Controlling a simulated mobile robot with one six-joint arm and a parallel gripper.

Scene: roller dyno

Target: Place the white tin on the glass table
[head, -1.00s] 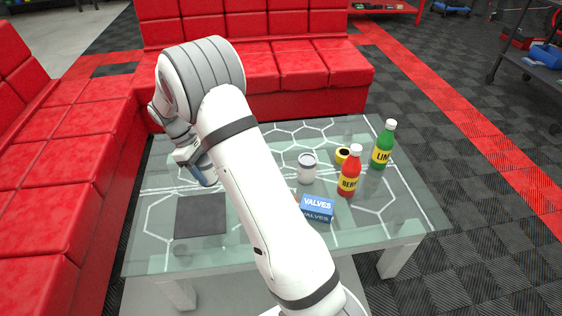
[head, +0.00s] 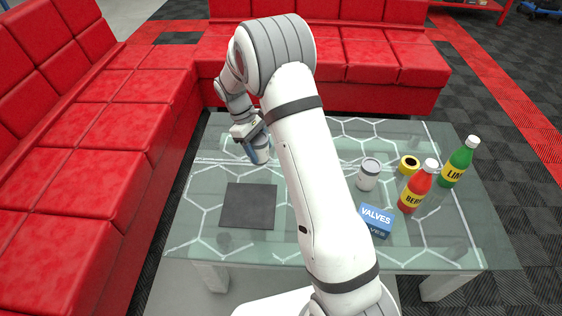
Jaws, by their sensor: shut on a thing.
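A white tin with a grey lid (head: 368,174) stands upright on the glass table (head: 330,255), right of my arm in the head view. My gripper (head: 258,152) is over the table's left part, beyond the dark square mat, pointing down. Its blue lower part shows beside my arm. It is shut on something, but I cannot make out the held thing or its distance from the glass.
A dark square mat (head: 248,206) lies on the table. A blue VALVES box (head: 376,220), a yellow roll (head: 409,165), a red bottle (head: 418,187) and a green bottle (head: 460,162) stand on the right. Red sofas (head: 120,150) border the left and back.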

